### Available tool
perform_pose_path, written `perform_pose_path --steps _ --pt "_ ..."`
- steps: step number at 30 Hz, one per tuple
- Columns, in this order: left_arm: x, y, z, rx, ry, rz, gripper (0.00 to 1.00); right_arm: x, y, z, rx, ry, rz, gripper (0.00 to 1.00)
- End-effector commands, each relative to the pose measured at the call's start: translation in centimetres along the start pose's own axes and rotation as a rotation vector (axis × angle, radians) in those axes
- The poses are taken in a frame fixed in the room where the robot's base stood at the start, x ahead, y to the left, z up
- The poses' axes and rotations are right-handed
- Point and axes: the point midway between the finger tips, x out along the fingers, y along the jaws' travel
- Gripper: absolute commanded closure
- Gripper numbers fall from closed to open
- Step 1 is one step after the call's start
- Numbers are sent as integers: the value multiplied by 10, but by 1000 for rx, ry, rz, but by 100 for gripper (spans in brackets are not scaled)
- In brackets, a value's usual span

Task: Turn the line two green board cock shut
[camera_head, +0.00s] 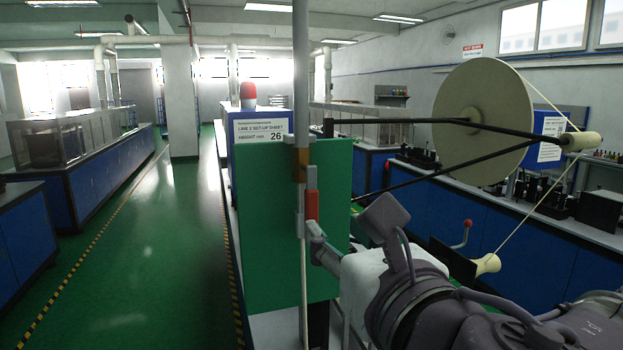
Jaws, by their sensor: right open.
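The green board (268,240) stands upright in the middle of the head view. A thin grey vertical pipe (302,100) runs down in front of it. A brass-coloured cock body (299,168) sits on the pipe. Its lever has a red grip (312,206) that hangs down along the pipe's right side. My right gripper (318,240) comes in from the lower right, open, with its fingers just below the red grip. I cannot tell whether they touch it. My left gripper is out of view.
A large cream reel (483,122) on dark arms, with cord over a small roller (581,141), stands at the right. A set-up sheet (263,131) marked line 2 is behind the board. Blue benches (100,182) line the left; the green floor aisle (150,250) is clear.

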Motion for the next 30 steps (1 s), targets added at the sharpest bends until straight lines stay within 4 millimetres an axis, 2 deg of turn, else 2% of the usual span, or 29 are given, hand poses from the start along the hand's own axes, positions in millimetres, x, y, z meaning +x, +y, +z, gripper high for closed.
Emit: perform_pose_path --steps 1,6,12,15,19,27,28,30 --pt "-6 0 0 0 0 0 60 14 -2 2 5 5 -7 56" --pt "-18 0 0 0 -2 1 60 51 -2 2 3 4 -7 56" --pt "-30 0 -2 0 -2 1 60 86 -2 2 4 1 -5 56" --pt "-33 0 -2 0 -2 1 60 96 -1 1 3 0 -4 56" --pt "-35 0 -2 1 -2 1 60 104 -1 0 3 0 -3 56" --pt "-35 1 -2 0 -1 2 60 105 -1 -1 3 -1 -3 56" --pt "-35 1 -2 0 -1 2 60 105 -1 -1 3 -1 -3 58" --pt "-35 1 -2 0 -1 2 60 105 -1 -1 3 -1 -3 70"
